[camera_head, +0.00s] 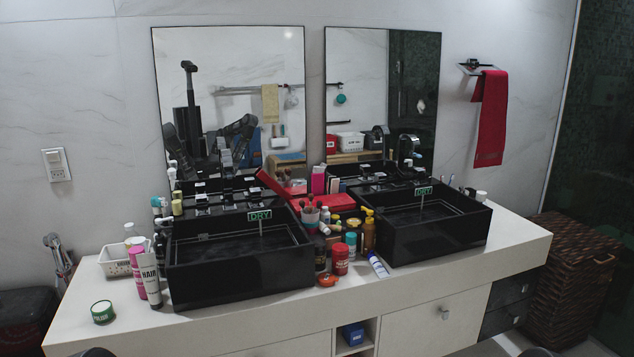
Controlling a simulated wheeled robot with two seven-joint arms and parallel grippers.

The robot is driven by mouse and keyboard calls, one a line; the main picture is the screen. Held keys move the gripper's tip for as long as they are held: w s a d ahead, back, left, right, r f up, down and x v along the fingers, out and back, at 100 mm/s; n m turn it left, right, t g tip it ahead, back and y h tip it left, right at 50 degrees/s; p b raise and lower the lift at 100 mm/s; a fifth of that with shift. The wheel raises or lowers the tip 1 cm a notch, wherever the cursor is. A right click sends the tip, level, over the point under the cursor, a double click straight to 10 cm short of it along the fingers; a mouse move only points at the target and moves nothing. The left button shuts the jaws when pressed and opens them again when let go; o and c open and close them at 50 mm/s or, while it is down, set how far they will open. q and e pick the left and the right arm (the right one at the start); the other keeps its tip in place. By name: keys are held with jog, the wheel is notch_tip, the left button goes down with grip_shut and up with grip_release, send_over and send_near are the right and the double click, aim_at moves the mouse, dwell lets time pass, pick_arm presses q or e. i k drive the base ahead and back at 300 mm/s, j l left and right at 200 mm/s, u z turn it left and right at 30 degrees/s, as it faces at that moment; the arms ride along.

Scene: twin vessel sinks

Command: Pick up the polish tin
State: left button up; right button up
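The polish tin (102,311) is a small, round, green tin with a pale label. It sits on the left end of the pale counter, near the front edge and apart from the other items. Nothing touches or covers it. Only small dark pieces of my own body show at the bottom edge, one below the tin and one at the lower right. No gripper fingers show in the head view, so their state is hidden.
A white hair bottle (150,283), a pink bottle (137,271) and a white basket (115,262) stand right of and behind the tin. Two black sinks (240,279) (440,235) fill the counter (215,330). Several toiletries crowd between them.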

aim_at(102, 311)
jog(key=u, duration=1.55)
